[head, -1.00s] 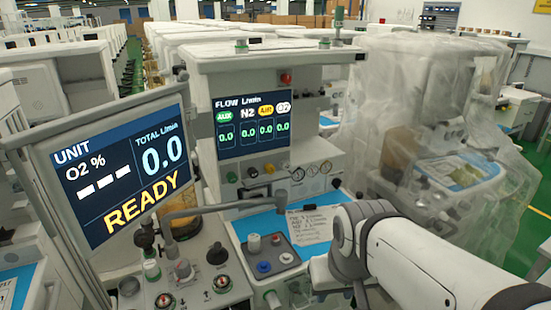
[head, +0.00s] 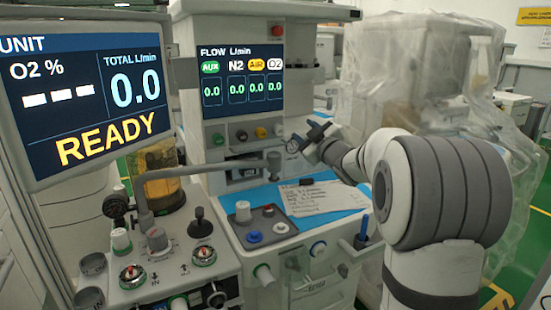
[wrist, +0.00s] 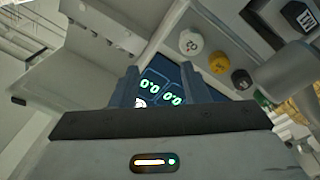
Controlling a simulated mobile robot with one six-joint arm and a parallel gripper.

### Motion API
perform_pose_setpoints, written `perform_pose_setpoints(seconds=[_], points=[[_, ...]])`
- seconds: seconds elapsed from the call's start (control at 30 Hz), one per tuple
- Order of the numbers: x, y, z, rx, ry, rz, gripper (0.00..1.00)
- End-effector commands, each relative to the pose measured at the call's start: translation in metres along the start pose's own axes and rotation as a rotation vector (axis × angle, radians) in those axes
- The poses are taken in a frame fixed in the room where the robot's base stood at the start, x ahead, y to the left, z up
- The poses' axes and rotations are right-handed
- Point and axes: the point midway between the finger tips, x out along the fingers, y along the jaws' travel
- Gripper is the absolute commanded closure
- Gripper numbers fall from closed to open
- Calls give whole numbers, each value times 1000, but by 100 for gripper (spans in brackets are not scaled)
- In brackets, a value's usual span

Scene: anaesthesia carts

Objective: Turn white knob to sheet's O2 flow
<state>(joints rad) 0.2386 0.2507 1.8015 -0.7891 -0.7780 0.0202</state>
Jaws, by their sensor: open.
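The white knob (head: 279,130) sits at the right end of the knob row under the flow display (head: 242,80); it also shows in the wrist view (wrist: 191,40). The display reads 0.0 under AUX, N2, AIR and O2. A printed sheet (head: 318,197) lies on the blue work surface; its writing is too small to read. My gripper (head: 313,135) is just right of the knob row and looks apart from the white knob. In the wrist view its open, empty fingers (wrist: 160,88) frame part of the display, with the white knob beyond the right finger.
Yellow (head: 261,133) and black (head: 242,136) knobs stand left of the white one. A big monitor (head: 88,95) shows READY and total 0.0. A grey bent tube (head: 205,173) crosses in front of the cart. A plastic-covered cart (head: 425,80) stands at the right.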

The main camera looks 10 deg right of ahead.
Motion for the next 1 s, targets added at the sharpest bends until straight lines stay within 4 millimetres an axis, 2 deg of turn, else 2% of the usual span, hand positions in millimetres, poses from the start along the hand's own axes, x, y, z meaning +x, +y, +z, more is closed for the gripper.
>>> perform_pose_setpoints(seconds=[0.03, 0.2, 0.3, 0.47, 0.8, 1.0], points=[[6, -14, 21, -25, 70, -22, 59], [15, -31, 33, -82, 261, -90, 59], [16, -36, 35, -95, 314, -111, 59], [28, -38, 28, -100, 337, -120, 59], [77, -45, 12, -99, 333, -119, 59], [88, -45, 8, -99, 332, -116, 59]])
